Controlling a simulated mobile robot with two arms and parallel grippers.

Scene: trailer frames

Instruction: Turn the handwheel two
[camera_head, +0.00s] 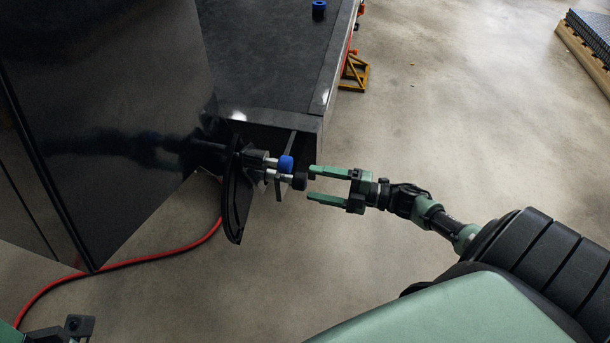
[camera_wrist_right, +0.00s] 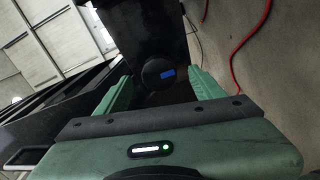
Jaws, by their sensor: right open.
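A dark, thin plate-like part, seen nearly edge-on, which looks like the handwheel (camera_head: 236,200), stands beside the black trailer's corner. Metal rods, a blue knob (camera_head: 286,163) and a black round end (camera_head: 300,181) stick out from it to the right. My right gripper (camera_head: 311,185) is open and empty, with its green fingertips close to the black end. In the right wrist view, a black round part with a blue mark (camera_wrist_right: 158,73) shows ahead between the open fingers (camera_wrist_right: 160,88). I cannot tell whether they touch. My left gripper's fingers do not show.
The dark trailer bed (camera_head: 275,55) and a large black panel (camera_head: 110,110) border the work spot. A red hose (camera_head: 150,258) runs on the floor. A yellow stand (camera_head: 355,73) and a pallet (camera_head: 585,50) lie farther back.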

